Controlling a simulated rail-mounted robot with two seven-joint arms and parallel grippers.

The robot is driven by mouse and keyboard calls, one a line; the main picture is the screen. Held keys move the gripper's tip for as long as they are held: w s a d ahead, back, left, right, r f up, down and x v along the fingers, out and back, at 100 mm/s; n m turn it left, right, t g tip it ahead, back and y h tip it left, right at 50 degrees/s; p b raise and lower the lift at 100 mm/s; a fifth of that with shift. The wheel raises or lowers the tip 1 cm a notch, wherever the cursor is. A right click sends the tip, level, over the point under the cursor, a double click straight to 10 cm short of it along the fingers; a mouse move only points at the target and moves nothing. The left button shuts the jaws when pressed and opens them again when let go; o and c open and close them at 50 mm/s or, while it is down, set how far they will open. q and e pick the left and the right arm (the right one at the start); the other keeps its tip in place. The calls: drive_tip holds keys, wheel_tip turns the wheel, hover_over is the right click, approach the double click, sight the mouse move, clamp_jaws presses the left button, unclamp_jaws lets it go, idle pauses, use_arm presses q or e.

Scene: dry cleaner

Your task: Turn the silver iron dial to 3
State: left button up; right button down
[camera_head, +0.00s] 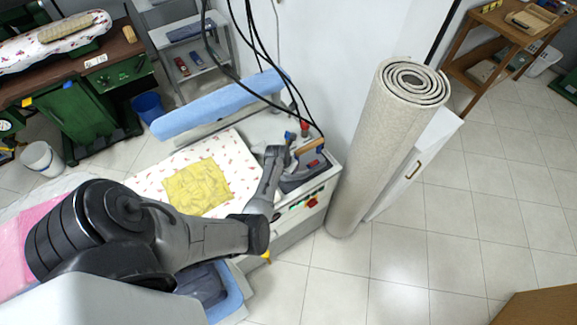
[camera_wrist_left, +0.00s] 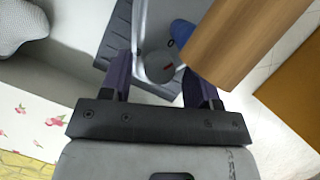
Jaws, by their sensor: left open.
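The silver iron (camera_head: 305,163) rests on a dark pad at the right end of the pressing table, with a wooden handle (camera_wrist_left: 245,40) and a blue part (camera_wrist_left: 183,32). In the left wrist view, a round grey dial (camera_wrist_left: 158,67) with a small dark mark shows on the iron. My left gripper (camera_head: 279,152) is open at the iron, pointing down. Its two fingers stand on either side of the dial, apart from each other; I cannot tell whether they touch it. The dial's numbers are not readable. My right gripper is not in view.
A yellow cloth (camera_head: 198,186) lies on the patterned table cover (camera_head: 150,178), left of the iron. A blue padded sleeve board (camera_head: 220,105) stands behind. Black cables hang down beside the iron. A rolled carpet (camera_head: 375,150) stands upright close to the right. Tiled floor at right is clear.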

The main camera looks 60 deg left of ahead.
use_arm(q)
drive_tip(key=shift+f, duration=0.1)
drive_tip(key=c, duration=0.9)
drive_tip(key=shift+m+p, duration=0.45)
drive_tip(key=shift+m, duration=0.25)
drive_tip(key=shift+a+m+h+p, duration=0.1)
drive_tip(key=shift+m+h+p, duration=0.45)
drive_tip(key=shift+m, duration=0.65)
drive_tip(key=shift+m+t+h, duration=0.3)
drive_tip(key=shift+m+h, duration=0.25)
drive_tip(key=shift+m, duration=0.45)
drive_tip(key=shift+m+h+p, duration=0.3)
drive_tip(key=shift+m+h, duration=0.1)
drive_tip(key=shift+m, duration=0.6)
